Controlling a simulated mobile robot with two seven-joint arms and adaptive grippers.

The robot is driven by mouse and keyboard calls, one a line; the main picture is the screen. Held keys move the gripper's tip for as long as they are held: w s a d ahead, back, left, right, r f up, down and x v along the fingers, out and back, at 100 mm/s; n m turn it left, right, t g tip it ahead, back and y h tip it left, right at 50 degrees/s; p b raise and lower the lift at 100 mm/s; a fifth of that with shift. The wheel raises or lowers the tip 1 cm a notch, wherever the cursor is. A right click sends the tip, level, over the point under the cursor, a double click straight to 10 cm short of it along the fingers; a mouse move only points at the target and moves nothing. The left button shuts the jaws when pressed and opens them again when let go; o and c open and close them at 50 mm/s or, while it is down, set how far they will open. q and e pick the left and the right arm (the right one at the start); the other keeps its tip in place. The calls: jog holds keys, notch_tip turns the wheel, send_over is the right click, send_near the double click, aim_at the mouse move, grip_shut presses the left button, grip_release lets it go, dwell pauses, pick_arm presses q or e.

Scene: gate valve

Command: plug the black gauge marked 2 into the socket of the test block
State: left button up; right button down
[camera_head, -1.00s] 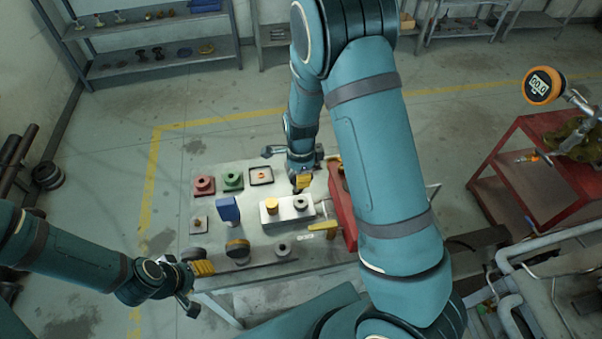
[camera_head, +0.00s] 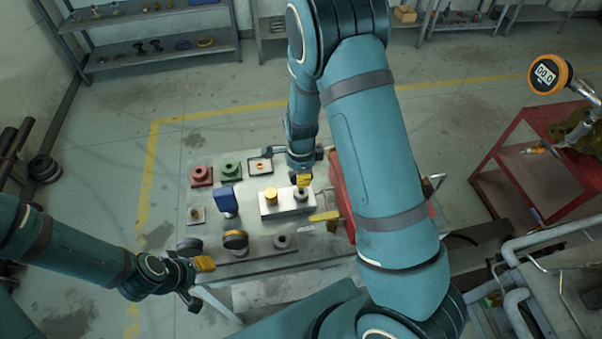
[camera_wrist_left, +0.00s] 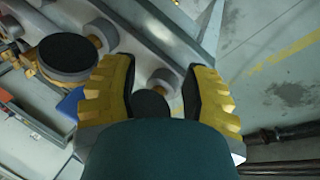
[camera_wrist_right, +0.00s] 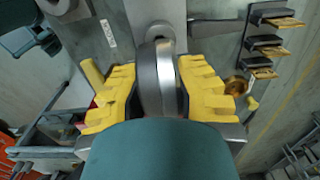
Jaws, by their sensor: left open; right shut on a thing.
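My right gripper (camera_head: 301,178) is shut on a round gauge, seen edge-on with a grey metal rim in the right wrist view (camera_wrist_right: 158,80). Its face and number are hidden. The pale test block (camera_head: 272,212) lies just below this gripper in the head view, with a dark ringed socket (camera_head: 301,194) on its right and a yellow part on its left. I cannot tell whether the held gauge touches the socket. My left gripper (camera_head: 203,276) is open at the table's front left. In the left wrist view, a dark round part (camera_wrist_left: 150,104) shows between its fingers, apparently ungripped.
A black gauge with a yellowish rim (camera_head: 235,239) and a dark round gauge (camera_head: 189,245) stand near the front edge. A blue boxy part (camera_head: 225,198), red (camera_head: 202,175) and green (camera_head: 230,171) bases share the table. A red cart (camera_head: 520,165) stands right.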

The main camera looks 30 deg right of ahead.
jog(key=shift+p, duration=0.4)
dwell(1.3)
jog(key=shift+f+b, duration=1.3)
jog(key=shift+f, duration=0.6)
jog(key=c, duration=0.8)
grip_release()
jog(key=shift+c, duration=0.2)
jog(key=shift+r, duration=0.1)
notch_tip(320, 180, up, 12)
